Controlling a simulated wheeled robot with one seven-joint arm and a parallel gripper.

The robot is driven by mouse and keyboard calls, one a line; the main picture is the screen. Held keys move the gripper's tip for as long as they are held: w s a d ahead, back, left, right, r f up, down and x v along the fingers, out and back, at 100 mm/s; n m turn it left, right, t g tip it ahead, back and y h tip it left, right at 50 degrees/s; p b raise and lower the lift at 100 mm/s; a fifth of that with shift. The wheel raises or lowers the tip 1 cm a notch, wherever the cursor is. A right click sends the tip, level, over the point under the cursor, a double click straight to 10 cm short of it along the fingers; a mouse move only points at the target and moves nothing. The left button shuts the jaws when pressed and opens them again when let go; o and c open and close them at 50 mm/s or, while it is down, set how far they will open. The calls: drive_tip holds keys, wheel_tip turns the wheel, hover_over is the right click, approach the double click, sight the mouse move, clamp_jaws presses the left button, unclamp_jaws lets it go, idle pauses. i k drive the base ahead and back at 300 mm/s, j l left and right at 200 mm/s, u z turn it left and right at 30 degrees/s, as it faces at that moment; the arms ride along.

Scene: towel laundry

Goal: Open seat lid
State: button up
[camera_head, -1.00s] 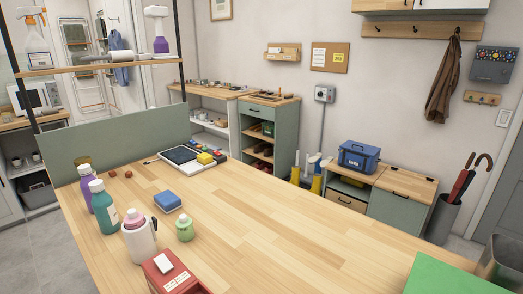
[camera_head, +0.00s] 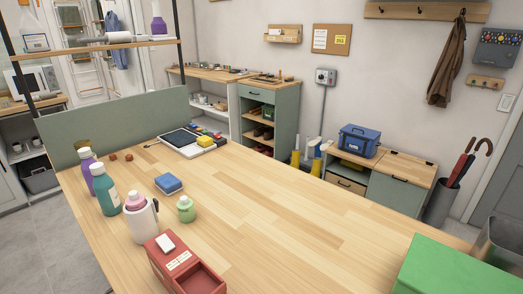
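The low bench seat (camera_head: 395,198) stands against the far wall at the right, past the table. Its wooden seat lid (camera_head: 407,168) lies flat and closed on the right half, with a small dark handle at its front edge. A blue toolbox (camera_head: 358,141) sits on the bench top just left of the lid. An open shelf and a wooden drawer front (camera_head: 344,184) show below the toolbox. My gripper is not in view.
A large wooden table (camera_head: 270,205) fills the foreground, between me and the bench. Bottles, a blue sponge (camera_head: 168,183), a red box (camera_head: 185,266) and a green box (camera_head: 450,268) stand on it. An umbrella stand (camera_head: 439,204) is right of the bench.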

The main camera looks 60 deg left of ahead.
sight(419, 173)
drive_tip(key=i+l+z, duration=0.4)
drive_tip(key=i+l, duration=0.15)
drive_tip(key=l, duration=0.25)
drive_tip(key=i+l+z, duration=0.4)
drive_tip(key=i+l, duration=0.2)
drive_tip(key=i+l+u, duration=0.1)
drive_tip(key=i+u, duration=0.2)
drive_tip(key=i, duration=0.2)
drive_tip(key=i+l+u, duration=0.15)
drive_tip(key=i+u, duration=0.2)
drive_tip(key=i+j+u, duration=0.1)
drive_tip(key=i+u, duration=0.2)
drive_tip(key=i, duration=0.65)
drive_tip(key=i+u, duration=0.35)
drive_tip(key=i, duration=0.55)
drive_tip(key=i+u, duration=0.2)
drive_tip(key=i, duration=0.4)
drive_tip(key=i+u, duration=0.2)
drive_tip(key=i, duration=0.45)
drive_tip(key=i+l+u, duration=0.2)
drive_tip(key=i, duration=0.4)
drive_tip(key=i+j, duration=0.2)
drive_tip(key=i, duration=0.2)
drive_tip(key=i+j+u, duration=0.15)
drive_tip(key=i, duration=0.25)
